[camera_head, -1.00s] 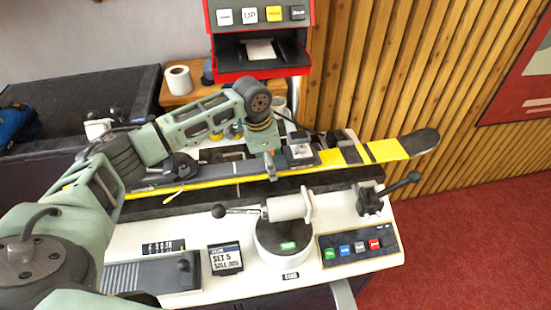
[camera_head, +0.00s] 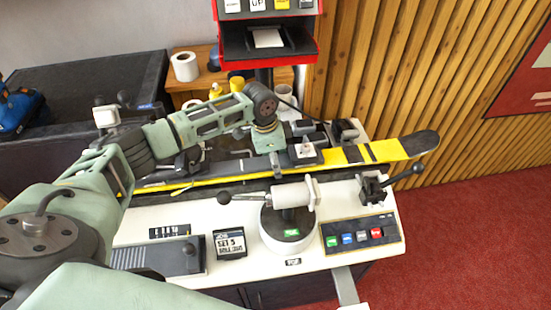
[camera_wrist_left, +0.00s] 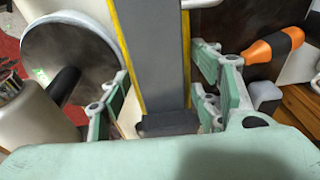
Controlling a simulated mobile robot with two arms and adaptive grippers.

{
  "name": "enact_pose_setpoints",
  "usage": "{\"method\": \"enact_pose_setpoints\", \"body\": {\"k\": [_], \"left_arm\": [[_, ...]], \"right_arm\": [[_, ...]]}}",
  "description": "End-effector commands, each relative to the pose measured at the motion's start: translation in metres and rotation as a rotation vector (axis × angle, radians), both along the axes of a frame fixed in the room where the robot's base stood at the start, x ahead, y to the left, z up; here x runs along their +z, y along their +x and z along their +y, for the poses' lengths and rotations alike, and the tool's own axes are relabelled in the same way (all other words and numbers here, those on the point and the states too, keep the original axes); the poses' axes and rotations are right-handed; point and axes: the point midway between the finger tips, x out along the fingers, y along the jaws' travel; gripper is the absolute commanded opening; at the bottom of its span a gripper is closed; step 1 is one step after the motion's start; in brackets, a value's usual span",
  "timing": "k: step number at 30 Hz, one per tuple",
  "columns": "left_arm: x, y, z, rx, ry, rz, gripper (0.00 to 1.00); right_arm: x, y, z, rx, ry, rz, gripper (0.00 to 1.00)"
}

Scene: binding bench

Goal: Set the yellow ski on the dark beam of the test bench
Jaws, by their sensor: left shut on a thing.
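The yellow ski (camera_head: 392,149), with black bands and a dark tip, lies lengthwise across the test bench, its tip reaching past the right end. My left gripper (camera_head: 277,166) is shut on its middle section, beside the binding parts. In the left wrist view the ski's grey top (camera_wrist_left: 152,50) with yellow edges runs between the fingers of my left gripper (camera_wrist_left: 160,95). The dark beam (camera_head: 334,175) shows as a strip along the ski's near side, mostly hidden by the ski and arm. I cannot tell whether ski and beam touch. My right gripper is not in view.
A round turntable with a lever (camera_head: 288,236) stands in front of the ski. A black clamp (camera_head: 374,189) stands at the bench's right end, near a button panel (camera_head: 361,236). An orange-handled tool (camera_wrist_left: 272,44) lies beside the gripper in the wrist view.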

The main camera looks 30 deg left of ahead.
Motion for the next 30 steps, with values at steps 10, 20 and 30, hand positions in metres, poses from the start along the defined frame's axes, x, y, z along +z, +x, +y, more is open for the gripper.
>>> {"method": "enact_pose_setpoints", "body": {"k": [10, 20, 30], "left_arm": [[-0.002, 0.0, 0.0, 0.0, 0.001, 0.001, 0.7], [-0.002, 0.0, 0.0, 0.0, 0.0, 0.0, 0.76], [0.036, -0.002, 0.003, 0.0, 0.0, -0.005, 0.76]], "right_arm": [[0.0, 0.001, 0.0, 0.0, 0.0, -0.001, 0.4], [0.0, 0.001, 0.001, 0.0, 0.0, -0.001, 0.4], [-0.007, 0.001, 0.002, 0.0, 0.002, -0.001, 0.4]]}}
